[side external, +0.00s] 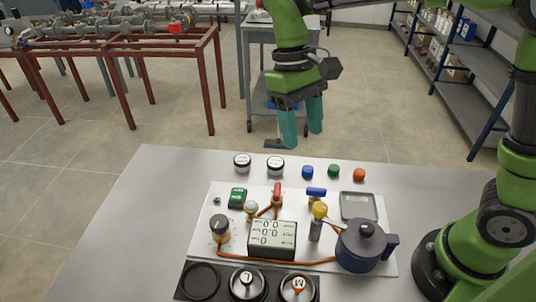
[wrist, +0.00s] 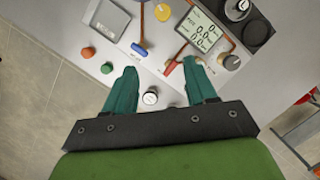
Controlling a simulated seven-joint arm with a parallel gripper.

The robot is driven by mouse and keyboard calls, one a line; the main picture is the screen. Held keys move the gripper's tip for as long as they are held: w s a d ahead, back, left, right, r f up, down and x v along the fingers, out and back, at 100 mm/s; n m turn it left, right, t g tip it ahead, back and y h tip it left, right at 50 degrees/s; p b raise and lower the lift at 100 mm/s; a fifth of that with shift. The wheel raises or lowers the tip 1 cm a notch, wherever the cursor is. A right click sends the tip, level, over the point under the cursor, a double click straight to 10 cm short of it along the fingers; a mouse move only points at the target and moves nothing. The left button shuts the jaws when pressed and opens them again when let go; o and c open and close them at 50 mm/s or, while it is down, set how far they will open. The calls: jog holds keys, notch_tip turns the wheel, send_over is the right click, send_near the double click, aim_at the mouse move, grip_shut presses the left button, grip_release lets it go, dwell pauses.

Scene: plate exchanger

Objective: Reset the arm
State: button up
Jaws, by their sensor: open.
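My gripper (side external: 302,122) has two teal fingers and hangs from my green arm above the far edge of the table. In the wrist view my gripper (wrist: 161,92) is open, with its fingers spread apart and nothing held between them. A small white-topped round weight (wrist: 151,98) shows between and beyond the fingers, on the table below. The apparatus board (side external: 212,198) lies in front of the gripper on the table, clear of the fingers.
The board carries a display box (side external: 272,238), a blue-grey pot (side external: 362,248), a scale (side external: 358,205), and red and blue valves. Two round weights (side external: 242,160) and blue, green and orange caps (side external: 359,174) stand behind it. A dark tray (side external: 222,290) is at the front.

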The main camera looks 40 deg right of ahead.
jog(key=s+d+r+m+t+y, duration=0.1)
jog(key=s+d+m+t, duration=0.3)
jog(key=s+d+t, duration=0.5)
jog(key=d+t+y, duration=0.1)
jog(key=d, duration=0.1)
jog(key=shift+d+r+m, duration=0.3)
jog(key=shift+d+r, duration=0.1)
jog(key=shift+s, duration=0.1)
